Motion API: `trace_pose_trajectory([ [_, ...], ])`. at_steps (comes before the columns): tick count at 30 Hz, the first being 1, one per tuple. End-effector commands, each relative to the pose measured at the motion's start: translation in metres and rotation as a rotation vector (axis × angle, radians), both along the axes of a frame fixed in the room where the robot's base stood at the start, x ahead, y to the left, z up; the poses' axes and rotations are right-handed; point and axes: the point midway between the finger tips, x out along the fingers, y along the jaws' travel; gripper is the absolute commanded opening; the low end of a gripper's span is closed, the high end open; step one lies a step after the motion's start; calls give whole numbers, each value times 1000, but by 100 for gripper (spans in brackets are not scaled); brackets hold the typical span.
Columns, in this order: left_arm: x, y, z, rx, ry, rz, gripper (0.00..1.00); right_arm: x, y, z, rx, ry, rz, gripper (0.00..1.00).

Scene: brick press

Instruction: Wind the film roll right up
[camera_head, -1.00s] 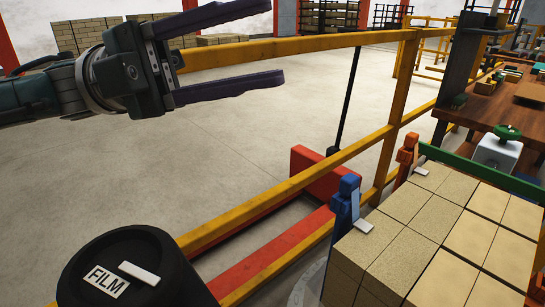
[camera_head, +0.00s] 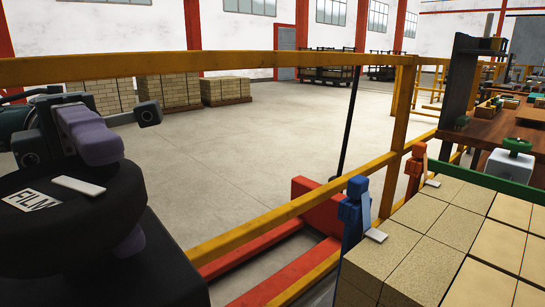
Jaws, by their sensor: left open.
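The black film roll holder (camera_head: 60,240) stands at the lower left, with a white label reading "FILM" (camera_head: 32,201) and a small white bar (camera_head: 79,185) on its round top. My left gripper (camera_head: 105,170) is over the back of this black top, its purple fingers pointing down toward the camera. One finger shows above the top and a purple piece shows at its right side. The fingers are apart. I cannot tell whether they touch the roll. My right gripper is not in view.
A stack of tan bricks (camera_head: 425,240) fills the lower right, with blue (camera_head: 355,208) and orange (camera_head: 415,172) posts at its edge. A yellow railing (camera_head: 230,62) crosses behind. A red pallet jack (camera_head: 318,205) stands beyond it. A wooden workbench (camera_head: 490,125) is at right.

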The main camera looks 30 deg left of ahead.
Motion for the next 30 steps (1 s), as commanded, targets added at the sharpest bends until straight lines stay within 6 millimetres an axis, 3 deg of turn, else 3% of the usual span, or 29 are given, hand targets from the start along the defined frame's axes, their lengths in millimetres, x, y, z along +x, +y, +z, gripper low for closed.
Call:
trace_pose_trajectory([
  [6,-9,-28,2,-2,1,-1,51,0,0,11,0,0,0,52],
  [17,-11,-35,0,-1,-1,1,51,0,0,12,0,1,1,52],
  [30,-11,-34,0,-1,-1,1,3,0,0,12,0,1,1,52],
])
